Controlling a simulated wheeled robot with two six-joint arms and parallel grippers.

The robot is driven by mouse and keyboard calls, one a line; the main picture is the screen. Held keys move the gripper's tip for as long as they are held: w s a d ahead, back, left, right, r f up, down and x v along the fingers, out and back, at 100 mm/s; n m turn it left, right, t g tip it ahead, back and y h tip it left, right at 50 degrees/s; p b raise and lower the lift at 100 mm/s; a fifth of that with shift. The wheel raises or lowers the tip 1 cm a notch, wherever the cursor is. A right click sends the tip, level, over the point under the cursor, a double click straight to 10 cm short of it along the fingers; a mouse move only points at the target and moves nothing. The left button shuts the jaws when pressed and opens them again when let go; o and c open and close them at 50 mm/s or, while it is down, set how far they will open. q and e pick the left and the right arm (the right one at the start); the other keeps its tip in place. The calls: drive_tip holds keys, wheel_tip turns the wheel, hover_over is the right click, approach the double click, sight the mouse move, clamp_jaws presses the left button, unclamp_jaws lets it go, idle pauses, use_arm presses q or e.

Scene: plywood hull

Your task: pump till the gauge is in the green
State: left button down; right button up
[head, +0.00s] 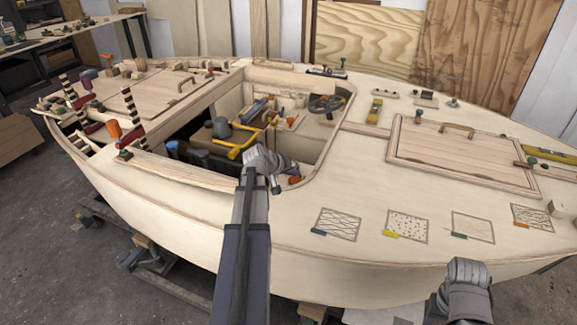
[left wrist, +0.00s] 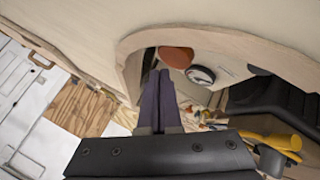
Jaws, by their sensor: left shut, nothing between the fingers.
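A round, white-faced gauge (left wrist: 201,75) with a dark rim sits under the cockpit edge in the left wrist view. Its needle and any green zone are too small to read. An orange-brown rounded part (left wrist: 176,57) is just left of it. I cannot tell which part is the pump. A yellow bar-like handle (head: 236,152) is in the cockpit, left of my left gripper. My left gripper (head: 276,187) points down into the cockpit. In the left wrist view its dark fingers (left wrist: 160,76) are shut and empty, apart from the gauge. My right gripper (head: 466,274) is low at the right, its fingers not clearly visible.
The plywood hull's cockpit rim (head: 330,150) surrounds the opening close to my left gripper. A wooden hatch (head: 460,155) and several patterned squares lie on the right deck. A dark seat (left wrist: 265,105) is inside. The near deck is mostly clear.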

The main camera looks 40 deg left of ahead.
use_arm(q)
drive_tip(key=shift+f+b, duration=0.35)
drive_tip(key=shift+f, duration=0.1)
drive_tip(key=shift+f+b, duration=0.35)
idle(0.5)
